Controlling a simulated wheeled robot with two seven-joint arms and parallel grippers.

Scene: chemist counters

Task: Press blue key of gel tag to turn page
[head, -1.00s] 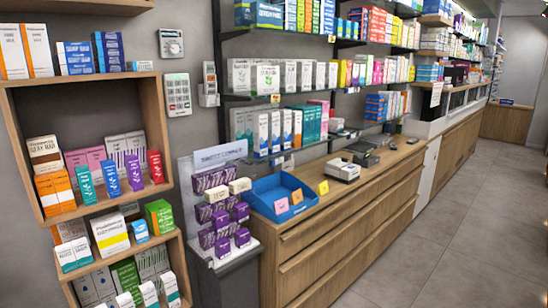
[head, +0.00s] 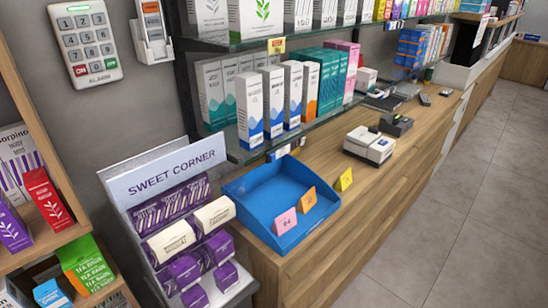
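I cannot make out which tag is the gel tag, and no blue key can be told for certain. A small white tag with some blue (head: 279,153) hangs on the front edge of the lower glass shelf, above the blue tray. A yellow-orange tag (head: 276,45) is on the edge of the glass shelf above. A pink card (head: 286,221) and an orange card (head: 308,199) are at the front of the blue tray (head: 262,228). A yellow card (head: 345,179) stands on the counter beside it. Neither of my grippers is in view.
A keypad (head: 85,43) with red and green keys is on the wall, beside a white wall holder (head: 152,40). A Sweet Corner stand (head: 164,174) with purple boxes is left of the tray. Floor at right is clear.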

